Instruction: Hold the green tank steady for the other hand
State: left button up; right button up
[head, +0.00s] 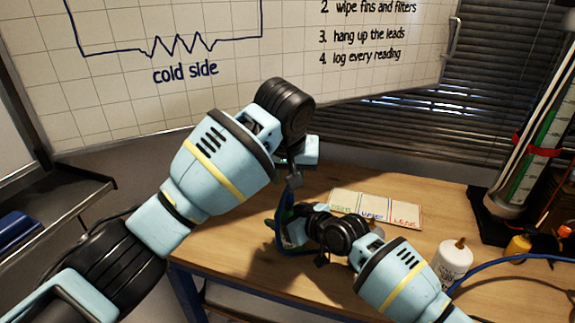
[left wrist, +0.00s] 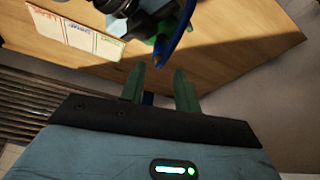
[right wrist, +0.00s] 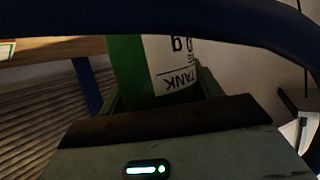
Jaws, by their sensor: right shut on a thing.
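The green tank (right wrist: 130,75) has a white label reading "TANK", upside down in the right wrist view. My right gripper (right wrist: 158,95) is shut on it, with a finger on either side; its far end is out of that view. In the head view my right gripper (head: 290,234) and the tank are over the table's near left part, mostly hidden by my arm and a blue hose. My left gripper (left wrist: 159,75) is open and empty, above and apart from the tank. The blue hose (left wrist: 177,42) hangs just beyond its fingertips.
A card with coloured sections (head: 375,207) lies on the wooden table (head: 410,185). A white bottle (head: 455,264), a yellow-orange bottle (head: 518,246) and a tall tube with a green scale (head: 528,150) stand at right. A whiteboard (head: 330,75) is behind.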

aim_at(289, 192)
pick_arm(q)
jog(key=x, duration=0.7)
jog(key=shift+w+f, duration=0.15)
jog(key=shift+f, duration=0.15)
jog(key=shift+r, duration=0.1)
grip_shut()
